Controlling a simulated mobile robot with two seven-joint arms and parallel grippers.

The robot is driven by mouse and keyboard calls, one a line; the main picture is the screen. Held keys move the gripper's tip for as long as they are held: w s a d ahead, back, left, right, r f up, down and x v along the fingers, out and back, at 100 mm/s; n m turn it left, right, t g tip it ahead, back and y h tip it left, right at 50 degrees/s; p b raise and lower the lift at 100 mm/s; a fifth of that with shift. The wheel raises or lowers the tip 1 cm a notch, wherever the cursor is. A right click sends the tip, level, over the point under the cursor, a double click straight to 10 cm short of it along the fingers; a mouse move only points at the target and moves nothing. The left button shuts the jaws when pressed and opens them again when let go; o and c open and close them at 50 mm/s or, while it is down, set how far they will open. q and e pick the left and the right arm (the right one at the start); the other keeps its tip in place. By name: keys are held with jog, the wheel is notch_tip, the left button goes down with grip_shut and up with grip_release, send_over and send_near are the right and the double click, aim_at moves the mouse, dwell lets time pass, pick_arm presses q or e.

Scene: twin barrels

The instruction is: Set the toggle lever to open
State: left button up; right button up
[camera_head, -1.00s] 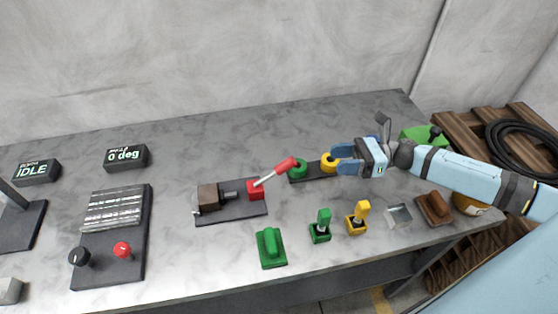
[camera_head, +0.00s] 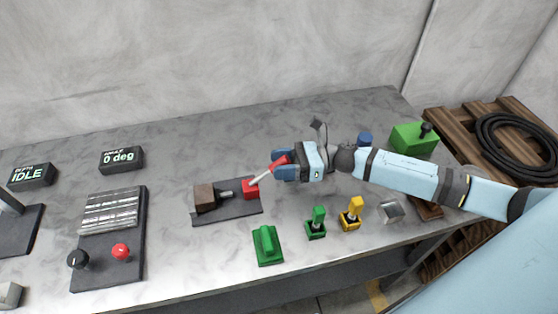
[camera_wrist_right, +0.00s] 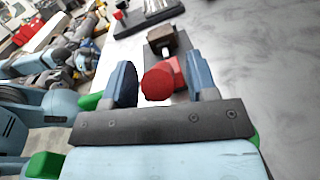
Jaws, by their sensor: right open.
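The toggle lever has a red knob (camera_head: 278,163) on a pale shaft that tilts up to the right from a red base (camera_head: 250,189). The base sits on a dark plate (camera_head: 228,211) with a brown block (camera_head: 204,197). My right gripper (camera_head: 280,165) is at the knob, with its blue fingers open on either side. In the right wrist view the red knob (camera_wrist_right: 158,82) shows between the two fingers, with a gap visible at least on its right side. I cannot tell whether either finger touches it. My left gripper is not in view.
A green block (camera_head: 268,245), a green switch (camera_head: 316,222) and a yellow switch (camera_head: 351,213) stand along the front of the table. Displays read IDLE (camera_head: 32,176) and 0 deg (camera_head: 121,160) at the left. A green box (camera_head: 414,138) stands at the right. The table behind the lever is clear.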

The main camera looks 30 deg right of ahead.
jog(key=shift+w+a, duration=0.1)
jog(key=shift+a, duration=0.2)
grip_shut()
